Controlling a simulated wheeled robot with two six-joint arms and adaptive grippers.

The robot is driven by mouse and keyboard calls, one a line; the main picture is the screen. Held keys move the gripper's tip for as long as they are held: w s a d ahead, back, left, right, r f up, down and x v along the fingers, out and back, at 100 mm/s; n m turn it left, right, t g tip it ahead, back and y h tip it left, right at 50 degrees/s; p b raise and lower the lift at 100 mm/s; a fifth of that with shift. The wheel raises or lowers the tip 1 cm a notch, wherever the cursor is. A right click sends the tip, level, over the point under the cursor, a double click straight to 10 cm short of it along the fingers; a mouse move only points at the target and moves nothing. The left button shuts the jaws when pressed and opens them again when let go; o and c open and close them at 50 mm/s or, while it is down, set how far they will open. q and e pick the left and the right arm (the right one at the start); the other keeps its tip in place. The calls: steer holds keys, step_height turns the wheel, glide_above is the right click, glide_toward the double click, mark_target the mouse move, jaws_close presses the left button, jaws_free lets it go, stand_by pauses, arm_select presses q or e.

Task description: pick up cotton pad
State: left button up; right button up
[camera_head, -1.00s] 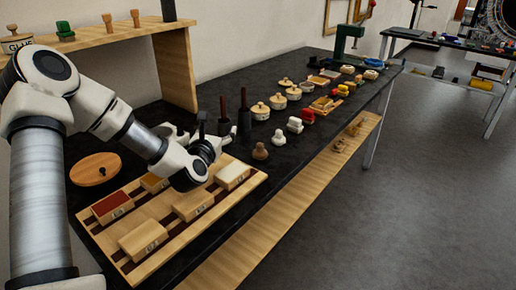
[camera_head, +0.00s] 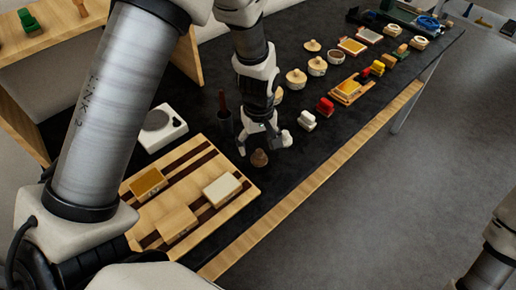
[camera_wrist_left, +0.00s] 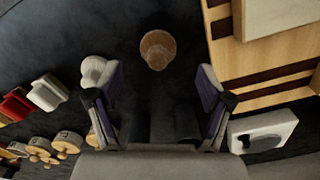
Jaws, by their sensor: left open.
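Two small knob-shaped pads stand on the dark bench, and I cannot be sure which is the cotton pad. The brown one (camera_head: 259,158) is just below my left gripper (camera_head: 261,145). The whitish one (camera_head: 286,138) is just right of its right finger. In the left wrist view the gripper (camera_wrist_left: 156,95) is open and empty. The brown pad (camera_wrist_left: 158,48) is ahead of the gap between the fingers, apart from them. The whitish pad (camera_wrist_left: 95,70) is close beside the left finger, which partly covers it; contact is unclear. My right gripper is out of view.
A striped wooden board (camera_head: 240,200) with several blocks lies left of the pads. A white device (camera_head: 161,128) and a dark upright handle (camera_head: 224,120) stand behind. Red (camera_head: 325,105) and white (camera_head: 307,121) blocks and round wooden pots (camera_head: 296,78) are to the right.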

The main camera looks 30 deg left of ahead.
mark_target(259, 152)
arm_select(q)
step_height(259, 152, down, 5)
steer(key=shift+w+r+p, duration=0.1)
steer(key=shift+r+p, duration=0.1)
steer(key=shift+p, duration=0.25)
steer(key=shift+w+f, duration=0.25)
steer(key=shift+s+r, duration=0.1)
steer(key=shift+s, duration=0.1)
steer(key=shift+c, duration=0.7)
steer(key=shift+s+r, duration=0.1)
steer(key=shift+s, duration=0.05)
steer(key=c, duration=0.9)
steer(key=shift+r, duration=0.1)
